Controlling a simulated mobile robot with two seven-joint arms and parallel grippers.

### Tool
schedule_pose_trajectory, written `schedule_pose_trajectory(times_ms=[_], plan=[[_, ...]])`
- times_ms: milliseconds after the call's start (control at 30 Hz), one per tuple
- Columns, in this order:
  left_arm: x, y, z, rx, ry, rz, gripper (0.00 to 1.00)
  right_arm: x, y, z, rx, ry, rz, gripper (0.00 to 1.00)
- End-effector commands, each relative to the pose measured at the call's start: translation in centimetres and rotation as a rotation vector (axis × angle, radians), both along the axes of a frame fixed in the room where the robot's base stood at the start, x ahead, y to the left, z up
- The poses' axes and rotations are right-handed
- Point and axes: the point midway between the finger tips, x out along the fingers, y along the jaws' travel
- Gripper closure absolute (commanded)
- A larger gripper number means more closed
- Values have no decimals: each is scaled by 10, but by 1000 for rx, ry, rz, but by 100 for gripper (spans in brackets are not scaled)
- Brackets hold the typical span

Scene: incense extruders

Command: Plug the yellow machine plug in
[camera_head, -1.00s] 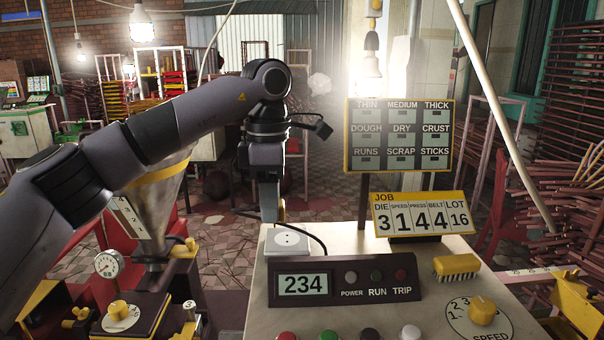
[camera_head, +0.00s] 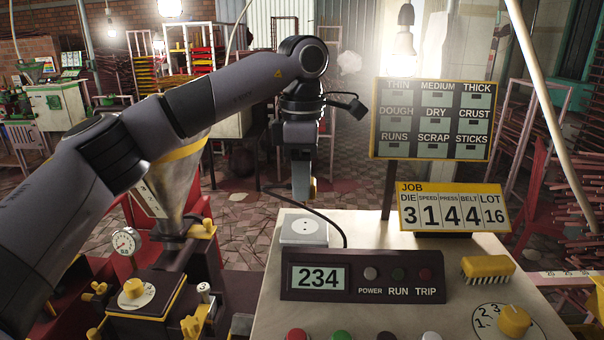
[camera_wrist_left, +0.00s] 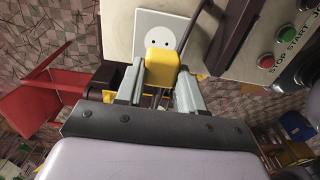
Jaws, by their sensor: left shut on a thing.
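My left gripper (camera_wrist_left: 160,85) is shut on the yellow plug (camera_wrist_left: 161,61), which sits between its fingers in the left wrist view. The white socket plate (camera_wrist_left: 158,32) with two dark holes lies just beyond the plug there, and the plug looks apart from it. In the head view the socket (camera_head: 303,229) sits at the far left corner of the console top. My left gripper (camera_head: 301,190) hangs down behind that corner, and the plug is mostly hidden there. A dark cable (camera_head: 325,218) runs beside the socket. My right gripper is not in view.
The console display (camera_head: 364,276) reads 234. A JOB sign (camera_head: 450,209) and a label board (camera_head: 433,119) stand behind it. A yellow brush (camera_head: 487,268) and a speed dial (camera_head: 513,320) are at right. A machine with a metal hopper (camera_head: 176,185) stands left of the console.

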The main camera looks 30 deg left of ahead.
Motion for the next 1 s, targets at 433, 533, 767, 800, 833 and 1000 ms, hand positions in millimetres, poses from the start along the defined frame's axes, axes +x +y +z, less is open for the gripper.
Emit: schedule_pose_trajectory(times_ms=[433,533,767,800,833,1000], plan=[[-1,0,-43,0,0,1,89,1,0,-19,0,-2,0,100],[-1,0,-49,0,0,1,89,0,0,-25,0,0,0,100],[-1,0,-51,-1,0,1,89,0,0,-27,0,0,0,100],[-1,0,-51,-1,0,1,89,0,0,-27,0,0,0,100],[-1,0,-51,-1,0,1,89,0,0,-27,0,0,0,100],[-1,0,-51,-1,0,1,89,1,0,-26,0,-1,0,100]])
